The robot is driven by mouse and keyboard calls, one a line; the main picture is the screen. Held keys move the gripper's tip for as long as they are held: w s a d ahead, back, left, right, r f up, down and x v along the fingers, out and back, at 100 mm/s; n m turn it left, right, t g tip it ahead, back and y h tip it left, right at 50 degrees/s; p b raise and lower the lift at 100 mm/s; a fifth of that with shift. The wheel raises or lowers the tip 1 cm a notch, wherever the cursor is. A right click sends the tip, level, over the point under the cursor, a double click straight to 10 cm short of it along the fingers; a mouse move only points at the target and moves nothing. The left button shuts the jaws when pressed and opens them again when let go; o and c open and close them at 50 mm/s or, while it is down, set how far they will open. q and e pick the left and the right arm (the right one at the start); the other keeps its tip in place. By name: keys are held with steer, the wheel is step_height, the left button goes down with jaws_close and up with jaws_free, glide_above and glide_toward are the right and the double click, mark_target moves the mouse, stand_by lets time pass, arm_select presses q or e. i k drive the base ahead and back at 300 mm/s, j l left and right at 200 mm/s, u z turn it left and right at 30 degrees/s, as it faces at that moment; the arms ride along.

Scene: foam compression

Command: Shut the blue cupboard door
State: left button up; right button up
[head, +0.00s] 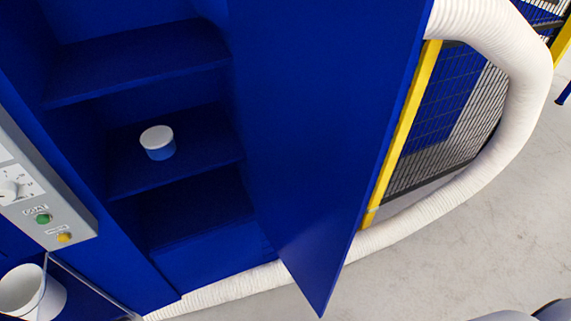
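The blue cupboard door (322,110) stands open, swung out toward me on the right side of the blue cupboard (95,150). Its free lower corner points down near the bottom middle of the head view. The shelves inside are in plain sight, and a small white-lidded tub (158,142) stands on a middle shelf. Neither gripper shows in the head view. Small grey parts at the bottom right edge may be mine, but I cannot tell.
A thick white hose (520,110) curves behind the door and along the floor. A yellow-framed mesh fence (405,125) stands behind it. A grey control panel (45,190) and a white bucket (32,292) are at left. The floor (430,270) at lower right is mostly clear.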

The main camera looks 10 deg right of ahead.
mark_target(322, 84)
steer(key=i+l+u, duration=0.15)
steer(key=l+u, duration=0.25)
steer(key=l, duration=0.3)
steer(key=l+u, duration=0.4)
steer(key=l, duration=0.3)
steer(key=i, duration=0.05)
